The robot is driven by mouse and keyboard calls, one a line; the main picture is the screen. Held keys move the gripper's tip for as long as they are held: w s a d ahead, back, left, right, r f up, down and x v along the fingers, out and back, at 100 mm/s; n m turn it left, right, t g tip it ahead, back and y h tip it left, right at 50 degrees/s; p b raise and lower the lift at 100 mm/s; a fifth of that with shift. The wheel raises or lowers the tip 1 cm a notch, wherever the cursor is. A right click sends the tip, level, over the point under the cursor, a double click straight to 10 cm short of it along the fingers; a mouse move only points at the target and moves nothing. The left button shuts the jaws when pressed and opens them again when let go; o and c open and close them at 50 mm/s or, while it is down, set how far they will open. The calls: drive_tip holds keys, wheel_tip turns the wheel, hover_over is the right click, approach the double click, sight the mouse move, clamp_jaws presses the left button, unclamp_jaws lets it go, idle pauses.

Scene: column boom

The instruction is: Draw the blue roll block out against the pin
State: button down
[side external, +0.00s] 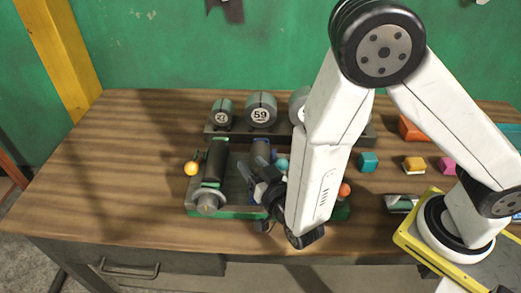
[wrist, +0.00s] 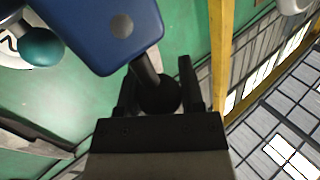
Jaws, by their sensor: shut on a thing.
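The blue roll block (wrist: 105,30) fills the upper left of the wrist view, with a pale round spot on its face. A dark stem with a black ball knob (wrist: 158,94) stands out from its lower edge. My gripper (wrist: 160,80) has its fingers on either side of this knob and is shut on it. In the side external view my gripper (side external: 268,190) is over the green-edged fixture (side external: 235,213), and my arm hides much of that area. A teal ball (wrist: 40,46) shows left of the block; I cannot tell which part is the pin.
A dark roller (side external: 214,162) with a yellow-orange ball (side external: 191,169) is on the fixture's left. Numbered grey rolls (side external: 261,110) stand in a rack behind. Small coloured blocks (side external: 368,161) lie to the right. The wooden table (side external: 110,180) is clear at left.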

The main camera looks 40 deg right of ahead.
drive_tip(key=shift+c, duration=1.2)
unclamp_jaws()
drive_tip(key=s+a, duration=0.1)
drive_tip(key=s, duration=0.6)
drive_tip(key=shift+s+a, duration=0.25)
drive_tip(key=shift+s, duration=0.05)
